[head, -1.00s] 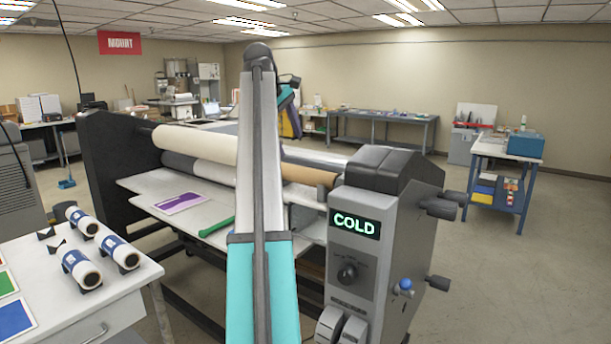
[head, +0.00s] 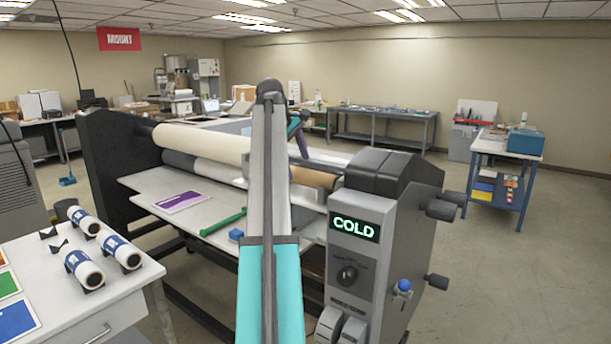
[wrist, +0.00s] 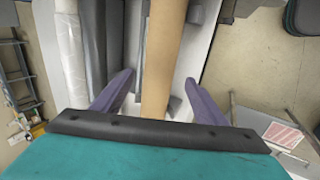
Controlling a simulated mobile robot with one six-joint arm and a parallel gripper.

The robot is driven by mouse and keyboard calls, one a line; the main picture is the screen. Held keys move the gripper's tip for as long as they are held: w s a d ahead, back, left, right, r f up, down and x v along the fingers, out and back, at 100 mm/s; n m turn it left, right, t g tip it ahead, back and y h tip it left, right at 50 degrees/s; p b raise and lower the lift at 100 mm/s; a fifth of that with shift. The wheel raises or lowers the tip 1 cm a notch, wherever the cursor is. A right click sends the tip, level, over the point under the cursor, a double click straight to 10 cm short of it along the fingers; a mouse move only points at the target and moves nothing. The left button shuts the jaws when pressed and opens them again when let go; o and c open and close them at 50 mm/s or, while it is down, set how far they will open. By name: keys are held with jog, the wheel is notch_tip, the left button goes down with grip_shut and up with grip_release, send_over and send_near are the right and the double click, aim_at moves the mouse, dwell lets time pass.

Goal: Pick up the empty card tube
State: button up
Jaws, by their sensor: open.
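The empty card tube (head: 312,177) is a plain brown cylinder lying on the laminator, to the right of my arm in the head view. My arm hides part of it there. In the wrist view the brown tube (wrist: 164,45) runs up the picture between the two purple fingers of my gripper (wrist: 159,80). The fingers stand apart, one to each side of the tube, with nothing gripped. I cannot tell how far above the tube the fingertips are. In the head view my gripper (head: 298,138) shows only partly, behind my arm and above the tube.
The laminator (head: 376,210) has a COLD display and side knobs. A white roll (head: 205,143) lies beside the tube. A green tool (head: 223,222), a blue block (head: 236,234) and a purple sheet (head: 181,202) lie on its bed. A white table (head: 95,310) holds several small rolls.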

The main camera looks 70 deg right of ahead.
aim_at(301, 170)
dwell(0.3)
jog(key=shift+s+d+f+p, duration=0.2)
jog(key=shift+d+f+p, duration=0.1)
jog(key=shift+f+p, duration=0.2)
jog(key=shift+p+x, duration=0.8)
jog(key=shift+x, duration=1.2)
jog(key=shift+s+r, duration=0.1)
jog(key=c, duration=0.9)
